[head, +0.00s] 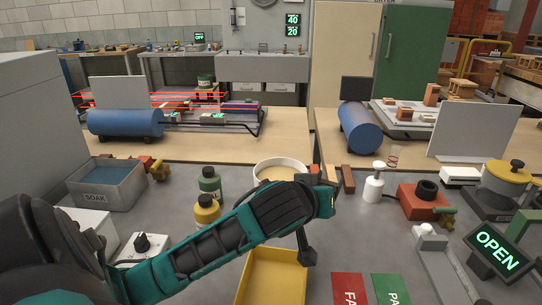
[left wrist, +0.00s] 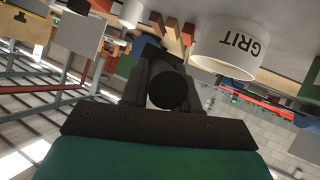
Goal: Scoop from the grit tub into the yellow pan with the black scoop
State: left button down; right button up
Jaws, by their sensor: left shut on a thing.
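The white grit tub (head: 281,164) stands behind my left forearm, with tan grit showing inside. In the left wrist view the tub (left wrist: 225,50) appears upside down with its GRIT label. The yellow pan (head: 272,280) lies on the bench in front, partly cut off by the frame's lower edge. My left gripper (head: 318,198) is shut on the black scoop (head: 306,254), whose lower end hangs near the pan's right back corner. The dark round end of the scoop (left wrist: 168,88) shows in the left wrist view. I cannot tell whether the scoop holds grit. My right gripper is not in view.
Green (head: 210,182) and yellow (head: 206,209) bottles stand left of the tub. Red FAIL (head: 348,288) and green PASS (head: 391,289) cards lie right of the pan. A white dispenser (head: 374,185), a red device (head: 420,203) and a SOAK tank (head: 108,188) stand around.

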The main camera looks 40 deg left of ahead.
pick_arm(q)
jog(key=a+r+n+g+y+b, duration=0.1)
jog(key=a+r+n, duration=0.1)
jog(key=a, duration=0.3)
jog(key=a+r+n+g+b, duration=0.1)
jog(key=a+r+n+g, duration=0.1)
jog(key=a+r, duration=0.2)
jog(key=shift+s+a+r+y+b, duration=0.3)
jog(key=shift+a+r+y+b, duration=0.1)
jog(key=shift+a, duration=0.8)
